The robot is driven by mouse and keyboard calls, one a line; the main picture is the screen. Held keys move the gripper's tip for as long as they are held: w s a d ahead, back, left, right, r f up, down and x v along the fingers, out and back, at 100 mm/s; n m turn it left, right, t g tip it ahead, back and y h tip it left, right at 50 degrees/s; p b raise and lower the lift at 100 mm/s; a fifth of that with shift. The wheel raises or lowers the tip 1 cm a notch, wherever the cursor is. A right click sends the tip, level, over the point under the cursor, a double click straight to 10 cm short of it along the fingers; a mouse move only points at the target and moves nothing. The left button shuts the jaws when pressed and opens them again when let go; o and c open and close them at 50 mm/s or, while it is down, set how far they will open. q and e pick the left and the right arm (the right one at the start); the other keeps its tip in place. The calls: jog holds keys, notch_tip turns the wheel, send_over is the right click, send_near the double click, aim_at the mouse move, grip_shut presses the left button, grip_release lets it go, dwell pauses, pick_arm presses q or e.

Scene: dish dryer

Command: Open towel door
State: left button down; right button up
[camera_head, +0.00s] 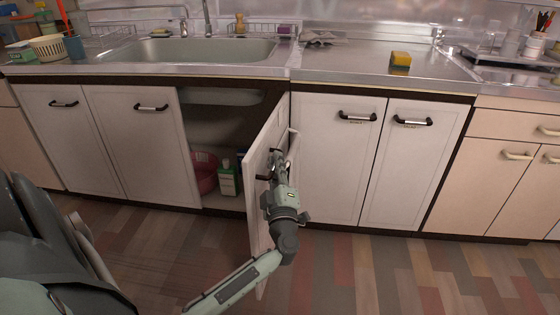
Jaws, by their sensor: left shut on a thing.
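The towel door (257,205), a cream cabinet door below the sink, stands swung well out toward me. The cupboard space (222,145) to its left is exposed. My left gripper (276,160) is at this door, shut at a dark handle partly hidden by the fingers. The exact contact is small and hard to see. My left arm reaches up from the bottom of the view. My right gripper is not in view.
Inside the cupboard stand a green-and-white bottle (228,177) and a pink basin (205,172). Closed cabinet doors (335,170) adjoin on the right. The sink (200,50) and counter lie above. The wooden floor (420,275) at right is clear.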

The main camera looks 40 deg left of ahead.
pick_arm(q)
jog(key=c, duration=1.9)
grip_release()
jog(key=shift+o, duration=0.2)
jog(key=shift+s+d, duration=0.1)
jog(key=shift+d, duration=0.05)
jog(key=v, duration=1.1)
jog(key=shift+s+d, duration=0.25)
jog(key=shift+s, duration=0.05)
jog(key=shift+f, duration=0.15)
